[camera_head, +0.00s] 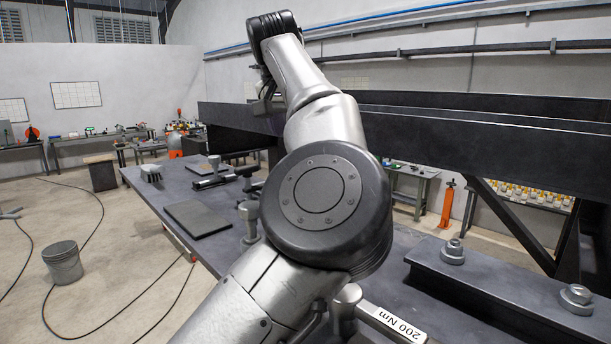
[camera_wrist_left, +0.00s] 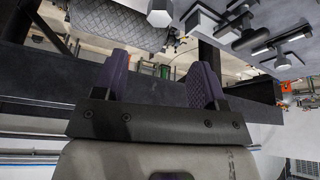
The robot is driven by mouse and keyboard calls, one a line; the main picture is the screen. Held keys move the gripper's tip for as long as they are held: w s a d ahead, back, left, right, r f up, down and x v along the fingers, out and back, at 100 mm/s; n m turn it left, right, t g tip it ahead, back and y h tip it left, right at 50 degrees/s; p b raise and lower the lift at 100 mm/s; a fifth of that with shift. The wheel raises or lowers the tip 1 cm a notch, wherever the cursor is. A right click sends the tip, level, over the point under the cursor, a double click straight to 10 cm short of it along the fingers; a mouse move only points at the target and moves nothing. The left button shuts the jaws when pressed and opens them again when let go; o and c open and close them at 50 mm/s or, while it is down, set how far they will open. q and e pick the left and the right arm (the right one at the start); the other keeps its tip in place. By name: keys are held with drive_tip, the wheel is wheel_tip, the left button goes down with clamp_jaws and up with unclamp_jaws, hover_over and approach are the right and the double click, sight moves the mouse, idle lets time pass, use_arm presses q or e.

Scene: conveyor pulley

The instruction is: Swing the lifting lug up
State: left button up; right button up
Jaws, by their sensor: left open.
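My left gripper (camera_wrist_left: 162,64) is open, with its two dark purple pads apart and nothing between them. In the left wrist view the scene appears upside down. A grey drum with a diamond-pattern surface (camera_wrist_left: 115,22) shows beyond the left finger, apart from it. A bolt-like grey hex head (camera_wrist_left: 160,12) is beside the drum. I cannot pick out the lifting lug for certain in either view. In the head view my own arm covers the middle and hides what lies behind it. My right gripper is not in view.
A dark workbench (camera_head: 150,190) carries a flat dark plate (camera_head: 198,218), tools and a torque wrench marked 200 Nm (camera_head: 398,325). A long dark beam (camera_head: 480,140) runs behind my arm. A bolted dark block (camera_head: 500,285) is at right. A bucket (camera_head: 63,262) stands on the floor.

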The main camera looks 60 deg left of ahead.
use_arm(q)
drive_tip(key=x, duration=1.3)
drive_tip(key=shift+s, duration=0.1)
clamp_jaws()
drive_tip(key=shift+r+p, duration=0.1)
drive_tip(key=shift+p, duration=0.2)
